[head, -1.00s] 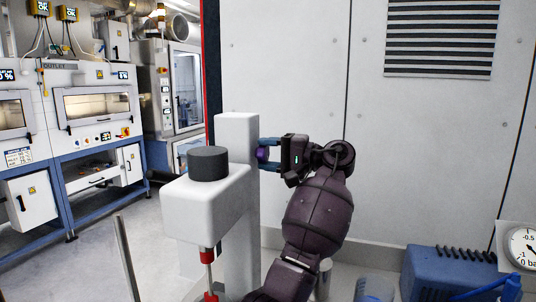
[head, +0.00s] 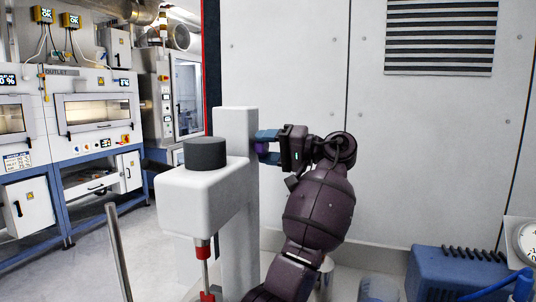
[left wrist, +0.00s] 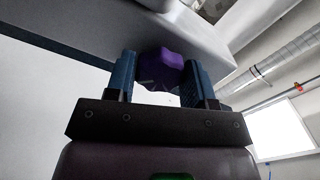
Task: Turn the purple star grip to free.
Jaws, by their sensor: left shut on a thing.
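The purple star grip (head: 262,148) is on the right side of the white column of a stand-mounted machine (head: 238,190). My left gripper (head: 266,146) reaches it from the right, with its blue fingers on either side of it. In the left wrist view the lobed purple grip (left wrist: 160,68) sits between the two blue fingers (left wrist: 160,80), against the pale machine body. The gripper is shut on it. The fingers hide part of the grip in the head view, and no free or locked marking is readable. My right gripper is not in view.
A black cylinder (head: 205,153) tops the machine's white head (head: 200,205), with a red-collared shaft below. A blue box (head: 440,272) stands at the lower right beside a gauge (head: 524,240). A white panelled wall (head: 425,150) is close behind my arm.

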